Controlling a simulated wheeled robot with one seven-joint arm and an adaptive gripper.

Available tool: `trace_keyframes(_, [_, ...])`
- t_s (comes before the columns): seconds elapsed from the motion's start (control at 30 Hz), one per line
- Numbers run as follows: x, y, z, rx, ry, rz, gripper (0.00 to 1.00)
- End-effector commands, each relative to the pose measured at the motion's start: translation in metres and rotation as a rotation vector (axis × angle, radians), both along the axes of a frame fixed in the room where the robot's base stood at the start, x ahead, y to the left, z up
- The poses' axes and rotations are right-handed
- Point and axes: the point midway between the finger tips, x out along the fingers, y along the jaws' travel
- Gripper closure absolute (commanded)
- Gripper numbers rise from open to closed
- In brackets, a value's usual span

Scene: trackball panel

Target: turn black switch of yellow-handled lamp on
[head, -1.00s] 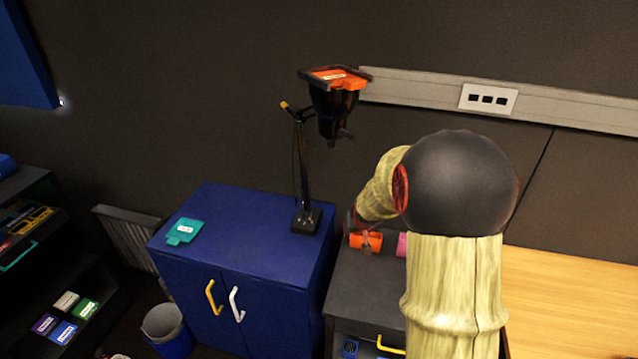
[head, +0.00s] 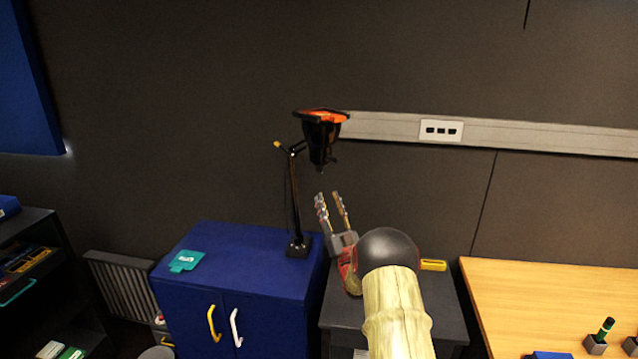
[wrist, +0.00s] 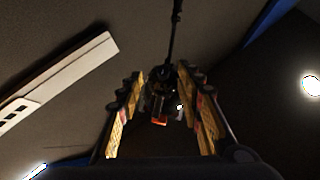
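A black lamp (head: 320,140) stands on the blue cabinet, its head up and to the right of its base (head: 299,246). A yellow-tipped handle (head: 278,144) sits at its arm joint, and orange shows in the top of its head. A small dark protrusion shows under the head; I cannot tell whether it is the switch. My gripper (head: 330,194) is open and empty, pointing up, below and slightly right of the lamp head and apart from it. In the wrist view, the lamp head (wrist: 160,98) appears between the spread fingers of my gripper (wrist: 164,78), beyond them.
A teal item (head: 186,261) lies on the blue cabinet (head: 235,275). A dark grey cabinet (head: 440,305) with a yellow item (head: 433,265) stands to its right, partly behind my arm. A wooden table (head: 550,300) is farther right. A wall rail (head: 390,127) runs behind.

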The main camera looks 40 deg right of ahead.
Motion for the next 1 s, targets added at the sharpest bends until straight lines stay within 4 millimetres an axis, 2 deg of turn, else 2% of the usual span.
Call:
trace_keyframes(0.17, [-0.006,0.006,0.014,-0.013,-0.055,0.021,0.64])
trace_keyframes(0.6, [0.036,-0.005,0.056,-0.010,-0.053,0.022,0.64])
trace_keyframes(0.8, [0.044,-0.008,0.065,-0.009,-0.051,0.021,0.64])
trace_keyframes(1.0, [0.045,-0.008,0.066,-0.009,-0.051,0.021,0.64])
